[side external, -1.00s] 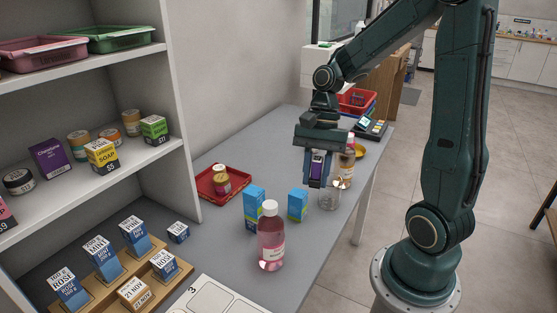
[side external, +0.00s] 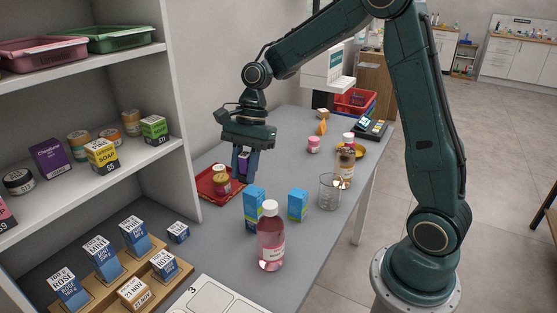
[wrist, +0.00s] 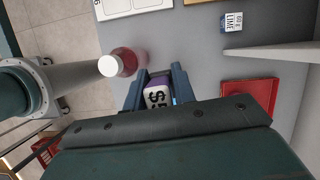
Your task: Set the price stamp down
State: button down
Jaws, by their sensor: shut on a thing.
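The price stamp (side external: 243,163) is a small purple and dark block held upright. In the wrist view its pale face (wrist: 157,97) shows a "$" mark between the fingers. My gripper (side external: 245,172) points down and is shut on it. It is above the grey counter (side external: 325,235), just right of and behind the red tray in the side view. The fingers hide part of the stamp. I cannot tell the exact height of its lower end above the counter.
The red tray (side external: 204,185) holds small jars (side external: 221,182); its wrist-view side (wrist: 235,95) looks bare. Blue boxes (side external: 297,205), a pink bottle (side external: 270,240), a glass beaker (side external: 329,192) and a brown bottle (side external: 345,165) stand nearby. Shelves (side external: 90,200) rise at left.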

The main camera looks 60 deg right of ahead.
send_over(212, 256)
jog(key=d, duration=0.2)
jog(key=shift+m, duration=0.4)
jog(key=f, duration=2)
jog(key=shift+a, duration=0.2)
jog(key=shift+f, duration=0.15)
jog(key=c, duration=1.1)
grip_release()
jog(key=shift+c, duration=0.2)
jog(key=v, duration=1.2)
jog(key=shift+s+d, duration=0.1)
jog(key=shift+d, duration=0.05)
